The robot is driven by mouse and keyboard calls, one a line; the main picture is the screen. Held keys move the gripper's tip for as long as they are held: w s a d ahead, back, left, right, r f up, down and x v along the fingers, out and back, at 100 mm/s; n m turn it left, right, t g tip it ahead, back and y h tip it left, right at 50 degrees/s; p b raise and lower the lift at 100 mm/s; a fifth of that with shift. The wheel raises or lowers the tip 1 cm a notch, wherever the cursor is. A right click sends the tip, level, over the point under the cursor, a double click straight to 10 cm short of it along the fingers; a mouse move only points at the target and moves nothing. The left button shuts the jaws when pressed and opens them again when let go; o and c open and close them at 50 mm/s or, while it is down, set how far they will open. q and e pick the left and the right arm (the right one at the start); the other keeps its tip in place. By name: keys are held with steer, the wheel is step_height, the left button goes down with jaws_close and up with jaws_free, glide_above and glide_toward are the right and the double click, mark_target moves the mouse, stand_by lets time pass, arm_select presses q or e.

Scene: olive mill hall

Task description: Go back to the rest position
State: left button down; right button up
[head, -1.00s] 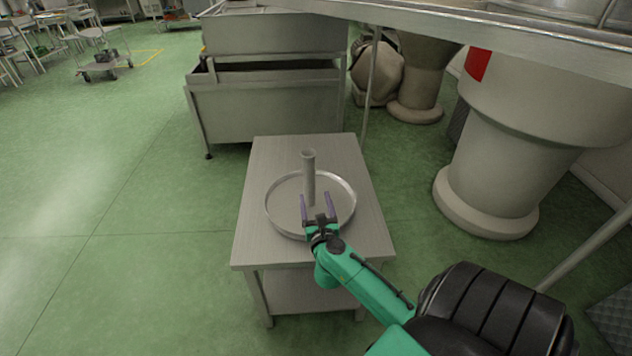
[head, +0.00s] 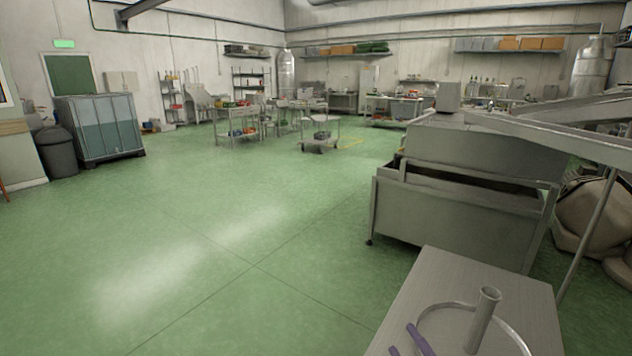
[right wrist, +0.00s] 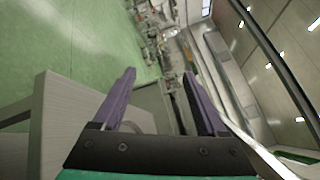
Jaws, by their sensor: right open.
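The only gripper in view is my right one (head: 402,339), at the bottom edge of the head view. Its purple fingers are apart with nothing between them. They show just left of a round metal tray (head: 513,333) on a small grey table (head: 440,273). An upright grey tube (head: 484,318) stands in the tray, apart from the fingers. In the right wrist view the open right gripper (right wrist: 160,73) points out over the hall, with the table (right wrist: 52,125) at left. My left gripper is not in view.
A large steel machine (head: 455,190) stands behind the table, with a sloping metal chute (head: 560,130) at right. A wheeled cart (head: 320,135) stands farther back. A grey bin (head: 57,155) is at far left. The green floor (head: 200,250) is clear at left and centre.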

steer(key=s+a+f+n+g+y, duration=0.2)
steer(key=s+a+f+n+g, duration=0.55)
steer(key=n, duration=0.85)
steer(key=s+d+f+n+g+h, duration=0.2)
steer(key=s+d+n+g+h, duration=0.45)
steer(key=s+d, duration=0.35)
steer(key=s+f+g+p, duration=0.1)
steer(key=s+f+p, duration=0.1)
steer(key=f, duration=0.9)
steer(key=s+f+g+p, duration=0.1)
steer(key=s+f+p, duration=0.1)
steer(key=f, duration=0.9)
steer(key=s+d+f+p, duration=0.1)
steer(key=s+f, duration=0.3)
steer(key=s, duration=0.4)
steer(key=s+d+f+g+p, duration=0.1)
steer(key=s+d+f, duration=0.1)
steer(key=s+f, duration=0.3)
steer(key=s, duration=0.3)
steer(key=shift+f, duration=0.3)
steer(key=shift+d, duration=0.1)
